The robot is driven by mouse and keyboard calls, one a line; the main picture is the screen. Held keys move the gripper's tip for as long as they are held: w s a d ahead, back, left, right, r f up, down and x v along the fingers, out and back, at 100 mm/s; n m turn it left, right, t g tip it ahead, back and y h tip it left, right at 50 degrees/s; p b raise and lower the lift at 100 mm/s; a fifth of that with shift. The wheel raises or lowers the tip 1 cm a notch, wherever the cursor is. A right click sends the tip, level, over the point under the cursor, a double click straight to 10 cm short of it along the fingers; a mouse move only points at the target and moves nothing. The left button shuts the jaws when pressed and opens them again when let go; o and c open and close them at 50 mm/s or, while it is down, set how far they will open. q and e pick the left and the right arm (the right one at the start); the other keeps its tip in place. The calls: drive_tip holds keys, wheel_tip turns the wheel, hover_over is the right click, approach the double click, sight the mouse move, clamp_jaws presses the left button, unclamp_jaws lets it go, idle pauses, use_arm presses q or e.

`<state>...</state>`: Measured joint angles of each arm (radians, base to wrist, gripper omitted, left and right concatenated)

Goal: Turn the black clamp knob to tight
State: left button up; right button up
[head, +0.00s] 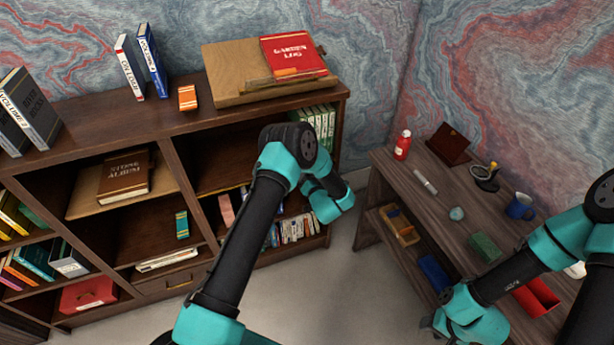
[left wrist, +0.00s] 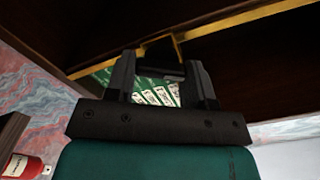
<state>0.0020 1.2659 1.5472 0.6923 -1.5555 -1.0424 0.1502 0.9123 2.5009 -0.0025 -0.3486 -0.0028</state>
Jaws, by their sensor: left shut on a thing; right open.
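In the left wrist view my left gripper (left wrist: 160,75) reaches up under a dark wooden shelf top. It is shut on a black bar-like piece, the clamp knob (left wrist: 162,71), which sits between its fingers. A brass-coloured bracket (left wrist: 178,46) shows just above the knob, at a brass strip. The knob's markings and its turn position cannot be read. In the head view my left arm bends down in front of the bookcase, and its gripper and the knob are hidden. My right gripper (head: 432,323) is open, low at the bottom edge, and only partly seen, away from the bookcase.
The bookcase (head: 120,140) bears books and a wooden board (head: 235,70) with a red book (head: 293,56). Green books (left wrist: 160,94) stand beyond my left fingers. The desk (head: 420,205) at right holds a red bottle (head: 402,145) and a blue mug (head: 520,207). Floor between is clear.

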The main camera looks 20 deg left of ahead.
use_arm(q)
drive_tip(key=m, duration=1)
drive_tip(key=shift+d+f+m, duration=0.1)
drive_tip(key=shift+f+m, duration=0.1)
drive_tip(key=shift+m, duration=0.1)
idle(0.4)
drive_tip(key=o, duration=0.9)
drive_tip(key=v, duration=1.7)
drive_tip(key=shift+s+d, duration=0.1)
drive_tip(key=shift+d, duration=0.05)
